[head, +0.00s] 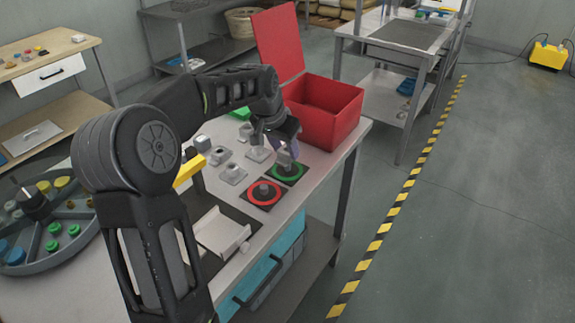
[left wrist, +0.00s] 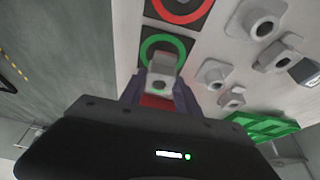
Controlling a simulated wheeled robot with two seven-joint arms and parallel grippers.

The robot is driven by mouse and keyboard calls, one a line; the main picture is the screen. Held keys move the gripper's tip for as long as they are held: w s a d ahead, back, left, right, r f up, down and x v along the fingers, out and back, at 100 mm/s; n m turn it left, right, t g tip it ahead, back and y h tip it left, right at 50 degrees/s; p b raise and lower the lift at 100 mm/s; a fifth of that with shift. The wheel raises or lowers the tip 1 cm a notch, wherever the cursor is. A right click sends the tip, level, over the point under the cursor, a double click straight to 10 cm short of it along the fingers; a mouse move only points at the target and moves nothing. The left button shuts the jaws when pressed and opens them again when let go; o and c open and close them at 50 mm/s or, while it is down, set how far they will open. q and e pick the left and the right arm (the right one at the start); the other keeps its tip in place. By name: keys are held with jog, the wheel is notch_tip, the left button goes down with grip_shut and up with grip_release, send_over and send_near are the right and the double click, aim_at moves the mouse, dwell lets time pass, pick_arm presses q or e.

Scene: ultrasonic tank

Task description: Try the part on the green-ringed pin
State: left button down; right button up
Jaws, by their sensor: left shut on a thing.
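My left gripper (head: 285,143) points down at the far right part of the table, and its fingers are shut on a small grey part (head: 285,158). In the left wrist view the part (left wrist: 163,68) sits between the purple-grey fingers and overlaps the green ring (left wrist: 148,48). The green-ringed plate (head: 293,175) lies just below the part in the head view. Its pin is hidden, and I cannot tell whether the part is around the pin or above it. The red-ringed pin (head: 264,190) stands bare nearer the front. My right gripper is out of view.
Several grey parts, one a flanged piece (head: 232,173), stand left of the plates. An open red box (head: 322,108) is close behind the gripper. A white tray (head: 221,232) lies in front. A round sorting tray (head: 75,240) is at left.

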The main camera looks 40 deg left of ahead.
aim_at(286, 152)
pick_arm(q)
jog(key=shift+r+p, duration=1.55)
jog(key=shift+r, duration=0.55)
jog(key=shift+d+f, duration=0.1)
jog(key=shift+f, duration=0.05)
